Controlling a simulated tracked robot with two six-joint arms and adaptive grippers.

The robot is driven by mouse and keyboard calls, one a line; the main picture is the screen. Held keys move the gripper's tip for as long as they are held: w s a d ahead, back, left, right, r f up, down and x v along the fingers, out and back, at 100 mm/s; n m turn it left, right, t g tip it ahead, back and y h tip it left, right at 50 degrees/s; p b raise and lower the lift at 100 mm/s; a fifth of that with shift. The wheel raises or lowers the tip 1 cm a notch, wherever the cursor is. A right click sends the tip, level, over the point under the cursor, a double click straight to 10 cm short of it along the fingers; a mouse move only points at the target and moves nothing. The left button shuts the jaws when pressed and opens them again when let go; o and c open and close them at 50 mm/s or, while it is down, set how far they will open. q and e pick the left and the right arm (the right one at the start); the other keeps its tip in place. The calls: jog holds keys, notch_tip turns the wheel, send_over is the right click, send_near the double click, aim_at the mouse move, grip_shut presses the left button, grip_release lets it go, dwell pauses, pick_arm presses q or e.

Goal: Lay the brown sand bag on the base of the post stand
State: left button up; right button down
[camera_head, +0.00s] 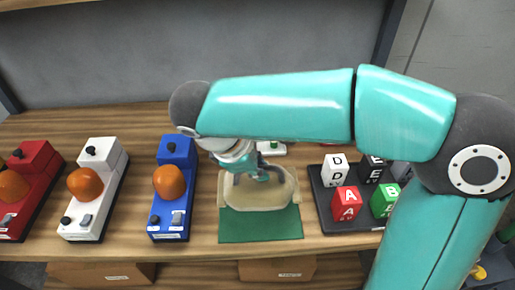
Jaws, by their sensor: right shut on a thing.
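A tan, rounded thing that looks like the sand bag (258,197) is at the middle of the wooden surface, over the back part of a green mat (260,226). My right gripper (254,177) points down at its back part and is shut on it. The fingertips are small and partly hidden by my arm. I cannot tell whether the bag rests on the mat or is just above it. I cannot make out a post stand; my right arm covers much of the back of the surface. My left gripper is not in view.
Red (28,180), white (93,188) and blue (174,188) boxes with orange domes stand to the left. A black tray (326,205) with several lettered cubes lies to the right. A small white thing (271,148) shows behind the bag, partly hidden.

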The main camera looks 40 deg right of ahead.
aim_at(259, 190)
jog(key=shift+f, duration=3.7)
jog(key=c, duration=1.2)
grip_release()
jog(key=shift+b, duration=0.3)
